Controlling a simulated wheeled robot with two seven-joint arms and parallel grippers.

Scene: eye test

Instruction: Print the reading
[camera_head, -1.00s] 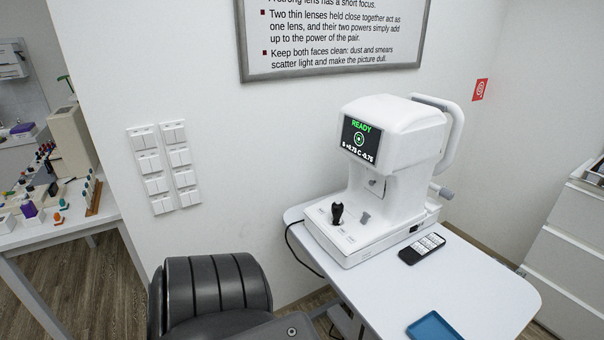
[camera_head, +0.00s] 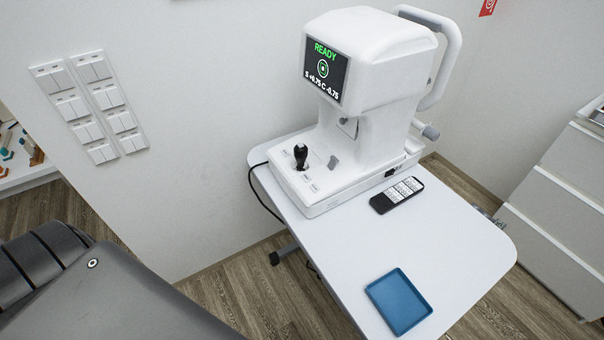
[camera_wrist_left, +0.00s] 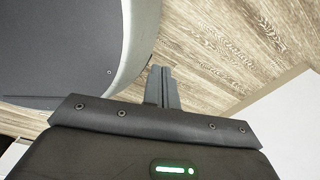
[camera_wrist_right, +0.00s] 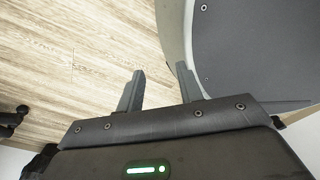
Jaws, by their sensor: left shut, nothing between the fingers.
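A white eye-measuring machine (camera_head: 372,95) stands at the back of a white table. Its screen (camera_head: 325,70) reads READY, a ring symbol and S +0.75 C -0.75. A black joystick (camera_head: 301,156) stands upright on its base, with small pale labelled keys (camera_head: 309,187) close by; their print is too small to read. No paper slip shows on the machine. My left gripper (camera_wrist_left: 162,72) is shut and empty, above the wood floor in the left wrist view. My right gripper (camera_wrist_right: 160,70) is open and empty, also over floor. Neither gripper shows in the head view.
On the white table (camera_head: 440,240) lie a black handset with white labels (camera_head: 397,195), beside the machine, and an empty blue tray (camera_head: 398,301) near the front edge. White drawers (camera_head: 555,200) stand at the right. Wall switches (camera_head: 90,105) are at the left. The table's middle is clear.

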